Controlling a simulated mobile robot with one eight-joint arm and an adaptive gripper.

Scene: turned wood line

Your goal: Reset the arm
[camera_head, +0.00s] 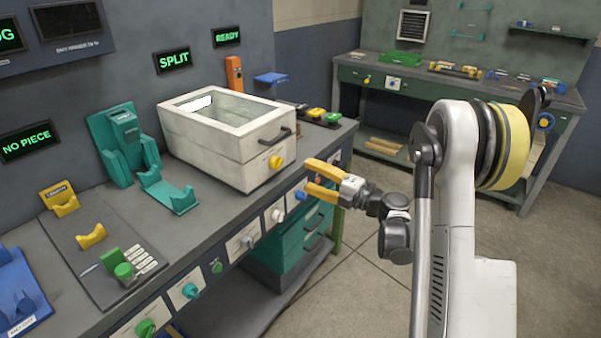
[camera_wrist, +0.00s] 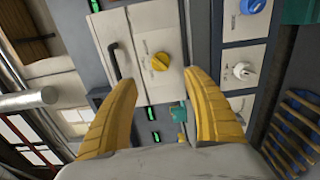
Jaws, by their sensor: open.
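My gripper (camera_head: 322,180) has yellow fingers and is open and empty. In the head view it is held out in front of the bench's front edge, to the right of the cream box (camera_head: 230,140). The box has a window in its top, a black handle and a yellow knob (camera_head: 275,162) on its front. In the wrist view, my gripper (camera_wrist: 160,110) has its two fingers spread apart with nothing between them. The box front with its yellow knob (camera_wrist: 160,62) shows beyond the fingertips.
Panels read "SPLIT" (camera_head: 173,60), "READY" and "NO PIECE". A teal drawer unit (camera_head: 290,250) stands below. A second bench (camera_head: 455,90) stands behind. Open floor (camera_head: 355,285) lies between.

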